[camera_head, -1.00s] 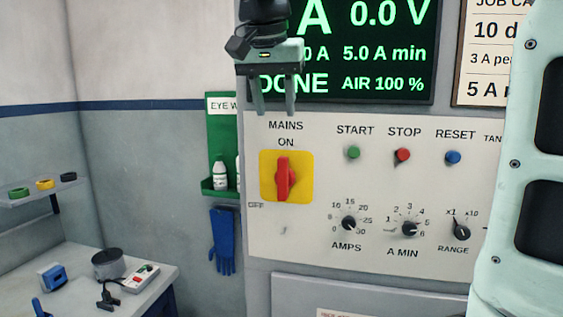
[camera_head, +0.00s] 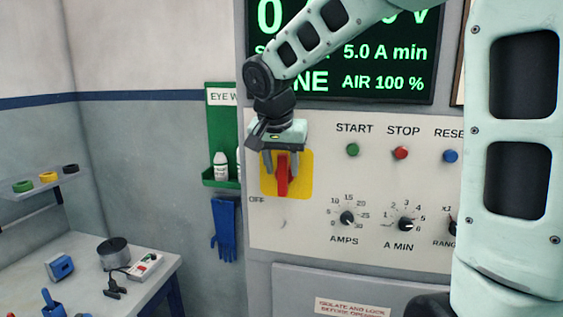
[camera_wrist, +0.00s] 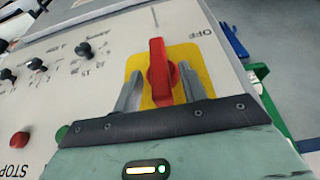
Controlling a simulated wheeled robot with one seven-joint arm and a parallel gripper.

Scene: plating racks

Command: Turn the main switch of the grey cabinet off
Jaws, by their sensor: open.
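The grey cabinet (camera_head: 380,256) carries a control panel with the main switch, a red handle (camera_head: 282,181) on a yellow plate (camera_head: 304,186). The handle stands upright, the ON position; the OFF mark is at its lower left. My gripper (camera_head: 281,168) is open at the switch, with one finger on each side of the red handle. In the wrist view the red handle (camera_wrist: 160,72) lies between the two grey fingers (camera_wrist: 162,92), with the yellow plate behind. I cannot tell whether a finger touches the handle. My gripper and wrist hide the MAINS and ON lettering.
To the right of the switch are green START (camera_head: 352,150), red STOP (camera_head: 401,153) and blue RESET (camera_head: 450,156) buttons, with dials below. A green eye-wash holder (camera_head: 221,130) and blue gloves (camera_head: 226,230) hang at left. A bench (camera_head: 158,275) stands lower left.

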